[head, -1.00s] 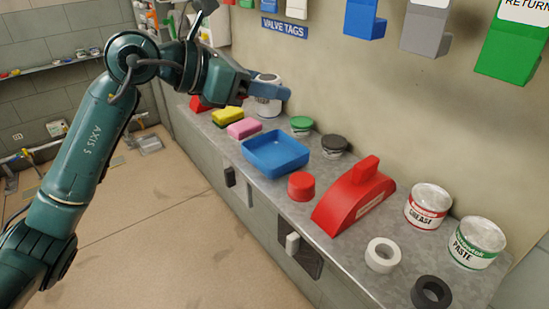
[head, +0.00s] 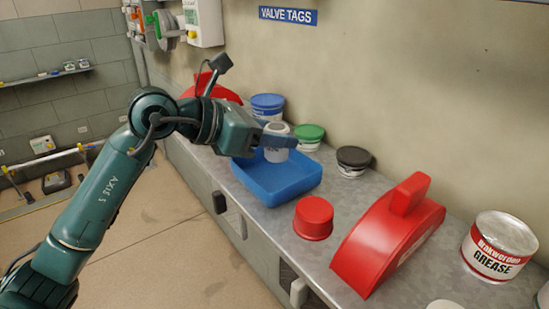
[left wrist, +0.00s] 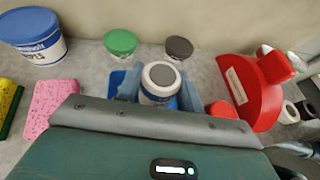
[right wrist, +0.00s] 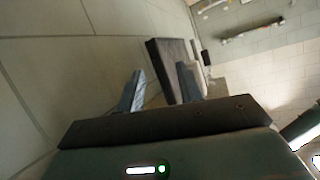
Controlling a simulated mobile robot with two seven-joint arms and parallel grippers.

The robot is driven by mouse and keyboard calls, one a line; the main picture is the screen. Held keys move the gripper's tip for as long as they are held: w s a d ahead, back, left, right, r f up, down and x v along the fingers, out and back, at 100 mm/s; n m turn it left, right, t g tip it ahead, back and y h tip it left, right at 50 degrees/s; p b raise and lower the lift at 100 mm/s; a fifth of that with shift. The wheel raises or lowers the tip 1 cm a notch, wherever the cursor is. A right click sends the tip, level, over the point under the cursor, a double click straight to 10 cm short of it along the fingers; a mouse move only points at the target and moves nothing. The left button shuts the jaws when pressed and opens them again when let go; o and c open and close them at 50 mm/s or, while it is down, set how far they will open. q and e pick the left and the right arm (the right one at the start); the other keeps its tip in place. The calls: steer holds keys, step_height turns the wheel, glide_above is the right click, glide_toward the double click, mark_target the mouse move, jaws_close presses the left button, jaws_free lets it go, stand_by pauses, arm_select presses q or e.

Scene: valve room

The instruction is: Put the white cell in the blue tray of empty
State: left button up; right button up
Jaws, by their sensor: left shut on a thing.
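The white cell (head: 277,152), a short white cylinder with a grey top, is gripped upright between the blue fingers of my left gripper (head: 275,138). It also shows in the left wrist view (left wrist: 160,92). The blue tray (head: 280,196) stands on the grey counter, and the cell is over its back left part. I cannot tell whether the cell touches the tray floor. The tray is mostly hidden behind the gripper in the left wrist view. My right gripper (right wrist: 161,88) is open and empty, away from the counter.
A red lid (head: 313,217) and a red handled block (head: 388,235) stand right of the tray. Green-lidded (head: 308,136) and black-lidded (head: 353,160) tubs stand behind it, with a blue-lidded tub (head: 267,106) farther left. A pink sponge (left wrist: 55,103) lies nearby. A grease tin (head: 497,246) is at right.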

mark_target(274, 155)
arm_select(q)
step_height(274, 155, down, 4)
steer(key=shift+r, duration=0.1)
steer(key=shift+f, duration=0.25)
steer(key=o, duration=1)
